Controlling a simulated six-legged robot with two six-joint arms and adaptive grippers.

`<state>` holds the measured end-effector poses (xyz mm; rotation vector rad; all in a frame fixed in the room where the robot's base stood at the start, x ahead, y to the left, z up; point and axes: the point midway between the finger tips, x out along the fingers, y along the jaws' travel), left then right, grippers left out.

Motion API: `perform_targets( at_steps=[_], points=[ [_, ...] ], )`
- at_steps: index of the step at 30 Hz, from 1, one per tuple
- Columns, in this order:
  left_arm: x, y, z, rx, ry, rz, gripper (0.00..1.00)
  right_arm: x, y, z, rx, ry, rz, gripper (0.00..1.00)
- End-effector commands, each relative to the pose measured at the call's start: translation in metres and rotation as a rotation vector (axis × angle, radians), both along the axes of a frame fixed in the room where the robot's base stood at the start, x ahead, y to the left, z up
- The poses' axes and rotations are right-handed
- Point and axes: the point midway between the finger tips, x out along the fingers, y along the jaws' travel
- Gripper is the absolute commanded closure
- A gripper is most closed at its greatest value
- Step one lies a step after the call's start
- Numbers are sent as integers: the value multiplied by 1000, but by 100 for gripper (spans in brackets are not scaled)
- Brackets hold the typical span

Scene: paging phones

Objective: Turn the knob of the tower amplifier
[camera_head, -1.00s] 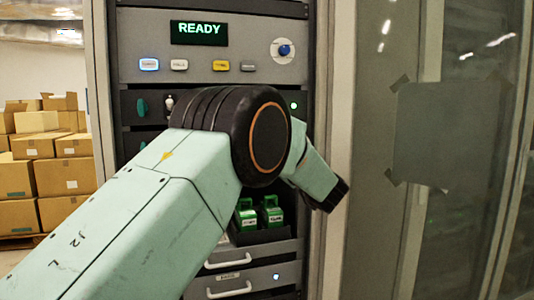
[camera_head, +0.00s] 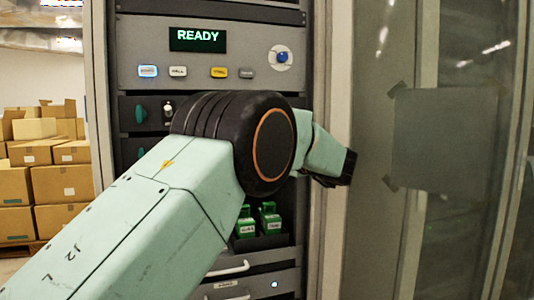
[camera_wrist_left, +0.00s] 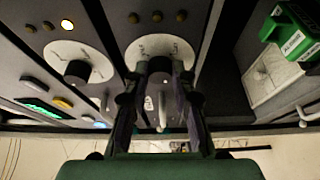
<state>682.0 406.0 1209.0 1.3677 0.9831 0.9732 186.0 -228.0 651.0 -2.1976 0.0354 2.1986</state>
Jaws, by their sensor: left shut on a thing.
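In the left wrist view my left gripper (camera_wrist_left: 160,72) is shut on a dark knob (camera_wrist_left: 159,64). The knob stands on a pale round dial plate (camera_wrist_left: 158,46) with small markings too small to read. A second dark knob (camera_wrist_left: 78,70) on its own pale dial sits to the left, clear of the fingers. In the head view my left arm covers the middle of the rack (camera_head: 130,60), hiding the held knob and the fingertips. My right gripper is in neither view.
The rack's top panel has a READY display (camera_head: 197,39), several buttons and a blue knob (camera_head: 283,57). Green handsets (camera_head: 246,223) stand on a lower shelf, above drawer handles. A glazed panel (camera_head: 450,140) stands at right. Cardboard boxes (camera_head: 60,185) are stacked at left.

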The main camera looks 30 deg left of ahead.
Motion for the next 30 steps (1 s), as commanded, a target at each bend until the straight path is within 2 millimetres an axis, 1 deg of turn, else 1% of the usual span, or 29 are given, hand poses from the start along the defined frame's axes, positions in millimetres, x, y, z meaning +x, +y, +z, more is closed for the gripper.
perform_targets(
  at_steps=[18,19,27,30],
  points=[
    [0,0,0,-28,-32,2,100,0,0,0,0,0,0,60],
    [0,0,0,-28,-32,2,74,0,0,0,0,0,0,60],
    [0,0,0,-27,-31,1,52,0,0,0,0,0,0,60],
    [0,0,0,-27,-31,1,52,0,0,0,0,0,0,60]
  ],
)
